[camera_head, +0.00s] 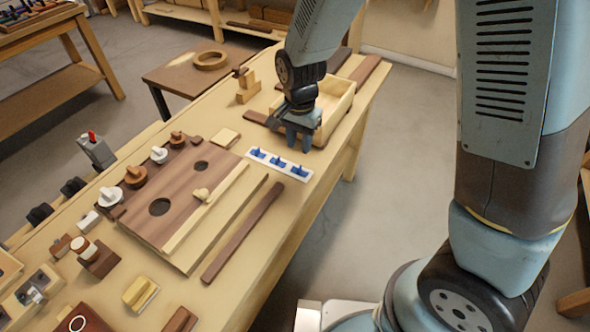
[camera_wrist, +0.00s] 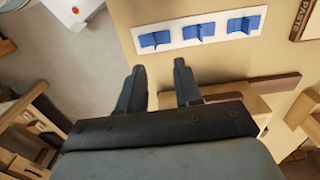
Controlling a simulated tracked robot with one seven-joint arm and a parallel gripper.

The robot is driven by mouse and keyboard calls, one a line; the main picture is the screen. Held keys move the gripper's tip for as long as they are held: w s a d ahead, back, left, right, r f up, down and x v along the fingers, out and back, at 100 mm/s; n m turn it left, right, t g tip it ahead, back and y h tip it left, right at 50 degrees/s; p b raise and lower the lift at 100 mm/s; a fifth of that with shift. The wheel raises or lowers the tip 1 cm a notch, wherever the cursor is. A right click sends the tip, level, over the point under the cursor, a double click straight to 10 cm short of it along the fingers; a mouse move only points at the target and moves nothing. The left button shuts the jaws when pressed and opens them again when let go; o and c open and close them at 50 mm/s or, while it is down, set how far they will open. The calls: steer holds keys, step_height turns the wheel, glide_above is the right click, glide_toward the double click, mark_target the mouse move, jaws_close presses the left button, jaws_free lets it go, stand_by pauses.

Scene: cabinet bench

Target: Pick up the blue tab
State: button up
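Three blue tabs stand in a row on a white strip (camera_head: 284,168) on the bench, beside the brown board; I cannot tell which one the task means. In the head view they are the left tab (camera_head: 257,153), the middle tab (camera_head: 277,160) and the right tab (camera_head: 300,170). In the wrist view the strip and the tabs (camera_wrist: 199,31) show at the upper right. My gripper (camera_head: 299,142) points down near the strip's far right side, by the wooden tray. In the wrist view its two fingers (camera_wrist: 160,82) are apart with nothing between them.
A wooden tray (camera_head: 341,100) stands behind my gripper. A brown board with holes (camera_head: 180,190) lies left of the strip, with a light wooden bar and small knob. A dark wooden strip (camera_head: 243,232) lies in front.

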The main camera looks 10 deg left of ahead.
mark_target(299, 170)
steer(key=shift+s+d+f, duration=0.1)
steer(key=shift+s+f, duration=0.05)
steer(key=shift+f, duration=1.85)
steer(key=shift+s+d+f, duration=0.1)
steer(key=shift+s+f, duration=0.05)
steer(key=shift+f, duration=1.8)
jaws_close()
